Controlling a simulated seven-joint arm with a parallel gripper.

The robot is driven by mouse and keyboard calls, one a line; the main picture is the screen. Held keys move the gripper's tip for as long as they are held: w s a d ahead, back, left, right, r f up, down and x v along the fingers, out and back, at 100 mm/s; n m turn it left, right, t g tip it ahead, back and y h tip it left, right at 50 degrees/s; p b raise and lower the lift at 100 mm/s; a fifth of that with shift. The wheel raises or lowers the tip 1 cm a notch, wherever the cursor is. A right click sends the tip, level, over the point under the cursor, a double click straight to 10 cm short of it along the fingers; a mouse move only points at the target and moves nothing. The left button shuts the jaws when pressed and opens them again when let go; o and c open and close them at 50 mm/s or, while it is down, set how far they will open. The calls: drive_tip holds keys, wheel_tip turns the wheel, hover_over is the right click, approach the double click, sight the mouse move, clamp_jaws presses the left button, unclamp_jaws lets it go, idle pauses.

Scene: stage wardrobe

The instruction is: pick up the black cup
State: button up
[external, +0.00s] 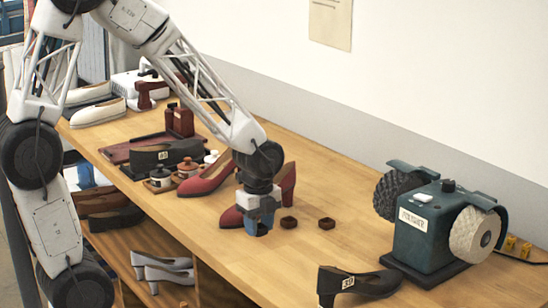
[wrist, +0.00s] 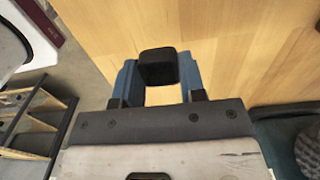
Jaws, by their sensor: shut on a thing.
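My gripper (external: 258,226) hangs over the front half of the bench, its blue fingers pointing down. In the wrist view its fingers (wrist: 158,80) are shut on a small black, square-looking thing with rounded corners, which I take for the black cup (wrist: 158,66). It sits between the fingertips, with bench wood behind it.
Red pumps (external: 212,181) stand close behind and left of my gripper. Two small dark brown holders (external: 289,222) (external: 327,223) lie to its right. A polisher (external: 425,230) and a black shoe (external: 355,284) are further right. The wood between is clear.

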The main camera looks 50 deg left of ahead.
drive_tip(key=shift+s+r, duration=0.1)
drive_tip(key=shift+s, duration=1.05)
drive_tip(key=shift+w, duration=0.15)
drive_tip(key=w+a+r+n, duration=0.2)
drive_tip(key=w+a, duration=0.2)
drive_tip(key=w, duration=0.6)
drive_tip(key=w+a+r+n, duration=0.15)
drive_tip(key=w+a, duration=0.25)
drive_tip(key=w, duration=0.5)
drive_tip(key=w+a+r+n, duration=0.2)
drive_tip(key=w+a+r, duration=0.15)
drive_tip(key=w, duration=0.65)
drive_tip(key=s+a+f+n, duration=0.1)
drive_tip(key=a+n, duration=0.3)
drive_tip(key=a, duration=0.1)
drive_tip(key=s+a+f+n, duration=0.2)
drive_tip(key=a+n, duration=0.2)
drive_tip(key=a, duration=0.1)
drive_tip(key=s+a+f+n, duration=0.1)
drive_tip(key=s+a+n, duration=0.1)
drive_tip(key=a+n, duration=0.2)
drive_tip(key=shift+s+a+f, duration=0.25)
drive_tip(key=shift+a+f, duration=0.15)
drive_tip(key=shift+a, duration=0.35)
drive_tip(key=shift+s+a+f+n, duration=0.15)
drive_tip(key=shift+s+n, duration=0.1)
drive_tip(key=shift+s, duration=0.15)
